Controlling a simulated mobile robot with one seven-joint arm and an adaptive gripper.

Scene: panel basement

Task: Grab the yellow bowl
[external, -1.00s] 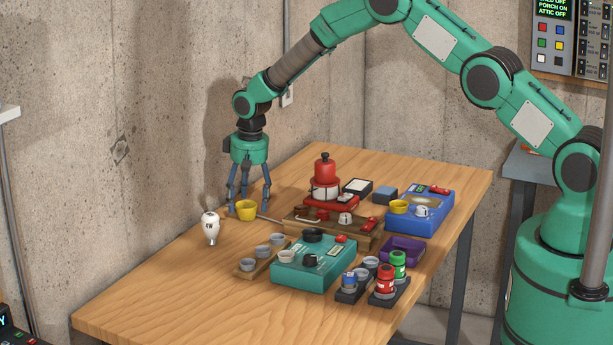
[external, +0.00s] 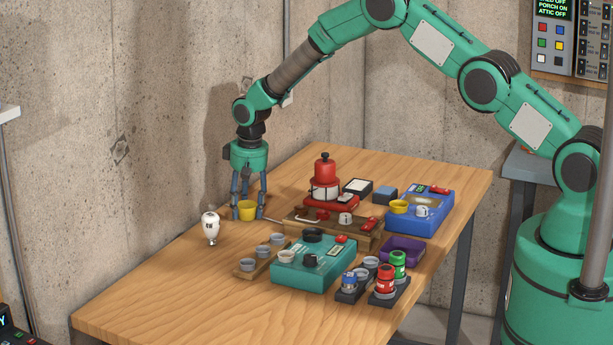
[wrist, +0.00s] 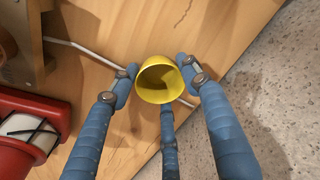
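The yellow bowl (external: 247,211) is at the table's far left edge, beside the concrete wall. My gripper (external: 248,214) points straight down over it with three blue-grey fingers around it. In the wrist view the bowl (wrist: 158,82) shows its open inside, and the fingertips (wrist: 160,76) meet its rim at left, right and below. The fingers look shut on the bowl from outside. It shows no clear lift off the table. The contact low on its outer wall is partly hidden.
A thin rod (wrist: 85,48) lies beside the bowl. A teal box (external: 300,270) is nearer. The front left table is clear.

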